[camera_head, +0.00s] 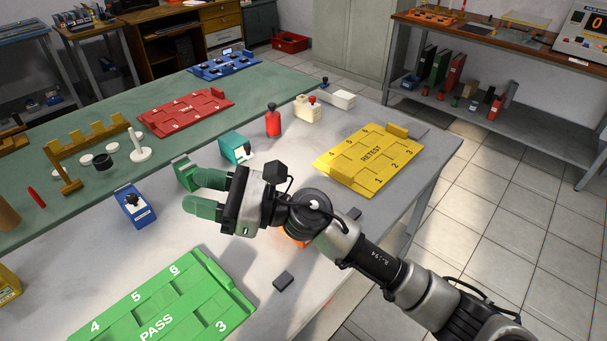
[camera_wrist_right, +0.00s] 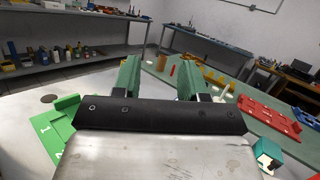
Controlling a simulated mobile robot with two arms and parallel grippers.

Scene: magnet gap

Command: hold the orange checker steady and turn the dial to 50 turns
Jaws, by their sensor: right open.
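An orange object (camera_head: 291,238), likely the orange checker, lies on the grey table, mostly hidden under my right arm; its dial cannot be made out. My right gripper (camera_head: 197,193) hangs over the table to its left, green fingers apart and empty. My left gripper is in neither view.
A blue box with a black knob (camera_head: 134,206) and a teal box (camera_head: 235,148) stand near the gripper. A yellow RETEST tray (camera_head: 326,161), a green PASS tray (camera_head: 243,299) and a red tray (camera_head: 146,121) lie around. A red cylinder (camera_head: 273,124) stands behind. A dark block (camera_head: 283,281) lies in front.

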